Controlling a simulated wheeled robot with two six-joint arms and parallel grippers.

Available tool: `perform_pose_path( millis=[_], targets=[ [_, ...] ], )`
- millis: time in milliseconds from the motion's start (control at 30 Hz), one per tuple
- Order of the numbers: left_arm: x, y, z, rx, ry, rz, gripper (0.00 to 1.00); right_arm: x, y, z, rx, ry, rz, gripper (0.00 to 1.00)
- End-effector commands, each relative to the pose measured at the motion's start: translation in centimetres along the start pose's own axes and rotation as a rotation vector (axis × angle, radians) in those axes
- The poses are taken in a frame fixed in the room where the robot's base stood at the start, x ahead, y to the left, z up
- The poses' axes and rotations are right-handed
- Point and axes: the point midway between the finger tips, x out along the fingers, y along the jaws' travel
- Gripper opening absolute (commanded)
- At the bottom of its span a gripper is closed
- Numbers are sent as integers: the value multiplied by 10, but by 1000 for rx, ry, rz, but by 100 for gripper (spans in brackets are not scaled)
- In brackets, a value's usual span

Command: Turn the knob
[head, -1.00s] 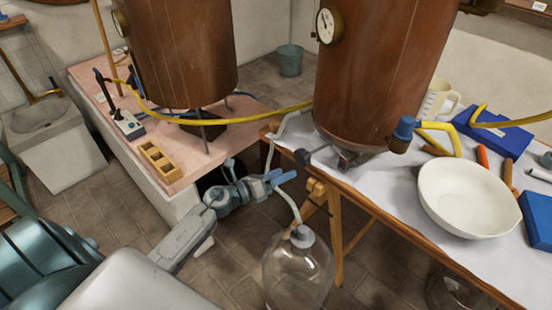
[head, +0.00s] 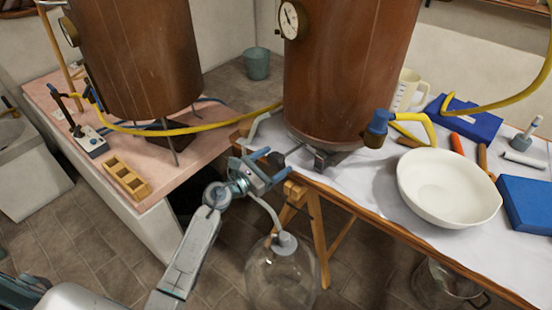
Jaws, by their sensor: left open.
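The right copper tank (head: 345,70) stands on the white-covered table. The dark knob at the outer end of this stem is mostly hidden by my left gripper. My left gripper (head: 274,163) is open, with its blue-tipped fingers at the knob end of the stem, one on the far side and one on the near side. I cannot tell whether the fingers touch the knob. My right gripper is not in view.
A glass carboy (head: 282,275) with a hose stands below my left gripper. A white bowl (head: 448,187) and a blue valve (head: 379,122) with a yellow hose are to the right. The left tank (head: 137,55) stands on a pink-topped bench. The table's wooden edge (head: 365,212) runs close by.

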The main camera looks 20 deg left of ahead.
Motion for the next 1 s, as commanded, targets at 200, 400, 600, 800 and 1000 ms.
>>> perform_pose_path(
  millis=[200,400,600,800,1000],
  targets=[
    [13,0,0,-1,1,-1,75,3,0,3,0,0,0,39],
    [13,0,-1,-1,1,0,75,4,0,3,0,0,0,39],
    [13,0,0,-1,1,0,44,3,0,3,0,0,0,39],
    [13,0,0,-3,1,0,30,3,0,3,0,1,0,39],
    [13,0,1,-41,1,-1,30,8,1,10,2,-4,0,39]
  ],
)
